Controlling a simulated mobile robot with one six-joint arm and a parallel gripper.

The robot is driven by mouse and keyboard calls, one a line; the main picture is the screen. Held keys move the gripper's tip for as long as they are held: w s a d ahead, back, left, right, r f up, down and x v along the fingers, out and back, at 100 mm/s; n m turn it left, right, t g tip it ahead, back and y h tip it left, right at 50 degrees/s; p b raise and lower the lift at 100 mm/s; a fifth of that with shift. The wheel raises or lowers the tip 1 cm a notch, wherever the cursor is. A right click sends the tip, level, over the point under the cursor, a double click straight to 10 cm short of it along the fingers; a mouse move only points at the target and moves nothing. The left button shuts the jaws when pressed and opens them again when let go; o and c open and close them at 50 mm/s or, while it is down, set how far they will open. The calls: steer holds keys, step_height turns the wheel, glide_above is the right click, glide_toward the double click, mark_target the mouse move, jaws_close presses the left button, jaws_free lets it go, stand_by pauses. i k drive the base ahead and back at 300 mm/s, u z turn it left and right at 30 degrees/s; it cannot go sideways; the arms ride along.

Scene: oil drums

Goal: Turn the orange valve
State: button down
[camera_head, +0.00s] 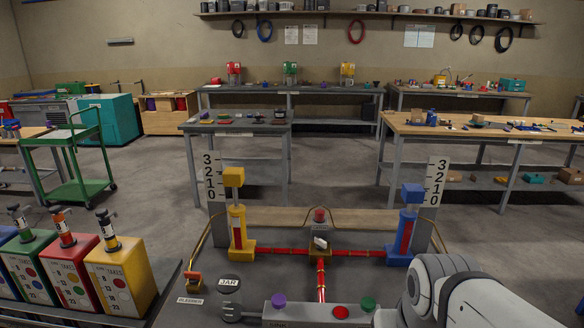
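I cannot tell for certain which part is the orange valve. A small pale fitting (320,243) sits where the red pipes meet, between the yellow cylinder (237,228) and the blue cylinder (407,232). My white arm fills the lower right corner, but my gripper is not visible.
Coloured boxes, including a yellow one (122,275), stand at the left. A grey bar with purple, red and green knobs (300,313) lies at the front. Number boards (214,178) stand behind the cylinders. Workbenches and a green cart (75,160) are farther back, with open floor between.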

mark_target(193, 279)
steer(key=u, duration=1.55)
steer(key=i, duration=0.3)
steer(key=u, duration=0.2)
